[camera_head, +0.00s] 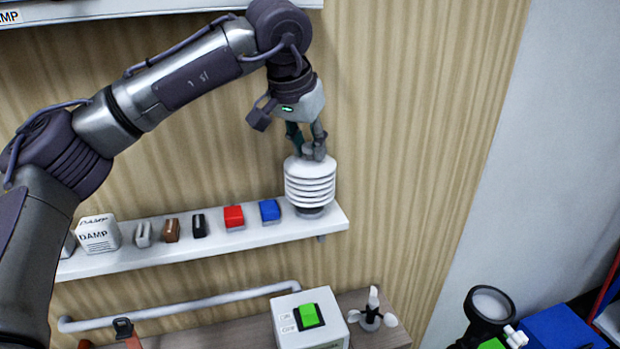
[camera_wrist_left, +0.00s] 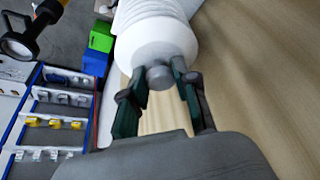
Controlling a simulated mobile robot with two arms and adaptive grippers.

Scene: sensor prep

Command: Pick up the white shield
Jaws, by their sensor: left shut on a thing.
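The white shield (camera_head: 310,183) is a stack of white ribbed discs with a grey knob on top. It stands upright at the right end of the white wall shelf (camera_head: 180,252), over a dark grey base. My left gripper (camera_head: 313,152) comes down from above and is shut on the shield's top knob. In the left wrist view the two fingers sit on either side of the grey knob (camera_wrist_left: 160,76), with the white shield body (camera_wrist_left: 158,38) beyond it. I cannot tell whether the shield is lifted off its base. My right gripper is not in view.
On the shelf left of the shield are a blue block (camera_head: 270,210), a red block (camera_head: 234,216), small clips and a white DAMP box (camera_head: 98,234). Below are a box with a green button (camera_head: 308,316), a small anemometer (camera_head: 373,310) and a magnifier lamp (camera_head: 490,304).

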